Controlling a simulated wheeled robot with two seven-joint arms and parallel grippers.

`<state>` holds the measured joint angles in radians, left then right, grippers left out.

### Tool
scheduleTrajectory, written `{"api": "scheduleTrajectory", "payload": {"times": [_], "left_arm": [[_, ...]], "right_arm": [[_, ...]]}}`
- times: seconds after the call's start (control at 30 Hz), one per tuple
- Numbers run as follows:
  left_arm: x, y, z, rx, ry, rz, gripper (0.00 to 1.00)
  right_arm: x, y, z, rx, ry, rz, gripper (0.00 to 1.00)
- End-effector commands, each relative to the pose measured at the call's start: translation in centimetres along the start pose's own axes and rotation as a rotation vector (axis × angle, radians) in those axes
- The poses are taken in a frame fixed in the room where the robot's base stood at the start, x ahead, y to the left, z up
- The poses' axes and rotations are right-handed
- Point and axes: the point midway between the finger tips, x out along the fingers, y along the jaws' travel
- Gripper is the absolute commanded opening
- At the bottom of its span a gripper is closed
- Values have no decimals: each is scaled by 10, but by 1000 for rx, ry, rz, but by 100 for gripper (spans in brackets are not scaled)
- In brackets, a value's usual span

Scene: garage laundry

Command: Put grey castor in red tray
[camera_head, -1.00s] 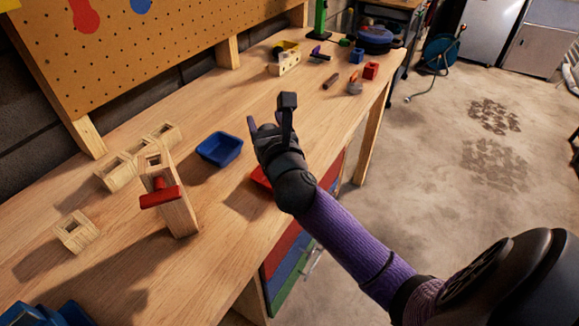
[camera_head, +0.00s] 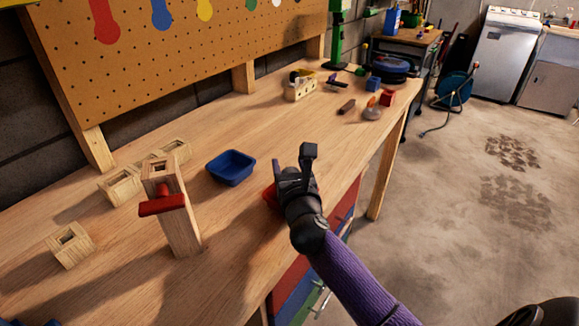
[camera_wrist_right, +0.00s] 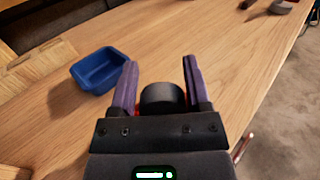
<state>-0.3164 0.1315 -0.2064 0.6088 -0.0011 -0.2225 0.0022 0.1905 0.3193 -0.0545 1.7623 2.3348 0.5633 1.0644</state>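A small grey piece (camera_head: 372,112) with an orange part, seemingly the grey castor, sits on the far right of the workbench; it shows at the top edge of the wrist view (camera_wrist_right: 283,6). The red tray (camera_head: 269,196) is mostly hidden behind my right gripper (camera_head: 291,166). In the wrist view slivers of red show beneath the right gripper (camera_wrist_right: 158,75). Its purple fingers are apart. A dark round shape (camera_wrist_right: 162,96) sits between their bases; I cannot tell whether it is part of the gripper. My left gripper is out of view.
A blue tray (camera_head: 231,167) lies left of the right gripper. A wooden post with a red clamp (camera_head: 175,215) stands at the near left, beside wooden blocks (camera_head: 70,246). A brown stick (camera_head: 346,106) and red block (camera_head: 387,97) lie near the grey piece. Bare bench lies between.

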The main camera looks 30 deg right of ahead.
Motion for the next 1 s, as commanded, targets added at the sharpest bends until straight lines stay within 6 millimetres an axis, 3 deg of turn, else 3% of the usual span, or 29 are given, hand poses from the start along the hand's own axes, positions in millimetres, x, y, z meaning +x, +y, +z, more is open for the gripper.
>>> {"api": "scheduleTrajectory", "payload": {"times": [0.03,0.17,0.5,0.9,1.0], "left_arm": [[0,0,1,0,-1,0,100],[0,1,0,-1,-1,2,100],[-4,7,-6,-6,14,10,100],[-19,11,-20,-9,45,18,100],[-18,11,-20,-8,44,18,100]], "right_arm": [[0,0,0,0,1,0,72],[0,0,0,0,1,0,96],[-4,0,4,1,2,0,96],[-98,0,4,2,3,-1,96],[-113,0,2,0,3,0,96]]}}
